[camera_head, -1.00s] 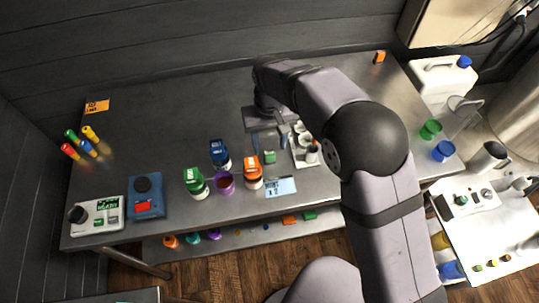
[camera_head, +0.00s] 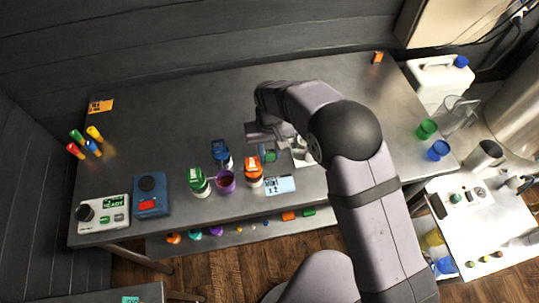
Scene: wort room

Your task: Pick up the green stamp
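The green stamp (camera_head: 270,156), a small green block, is on the dark metal table, right of an orange-capped bottle (camera_head: 253,171) and behind a light blue card (camera_head: 280,185). My gripper (camera_head: 267,150) is low over it, with the fingers down at the stamp and the gripper body partly covering its back. The fingers are too small and dark here to tell whether they are apart or pressing on the stamp.
A white tray (camera_head: 302,158) stands close to the right of the stamp, partly hidden by my arm. Left are a purple cup (camera_head: 225,182), a green-capped bottle (camera_head: 198,183) and a blue-capped bottle (camera_head: 221,154).

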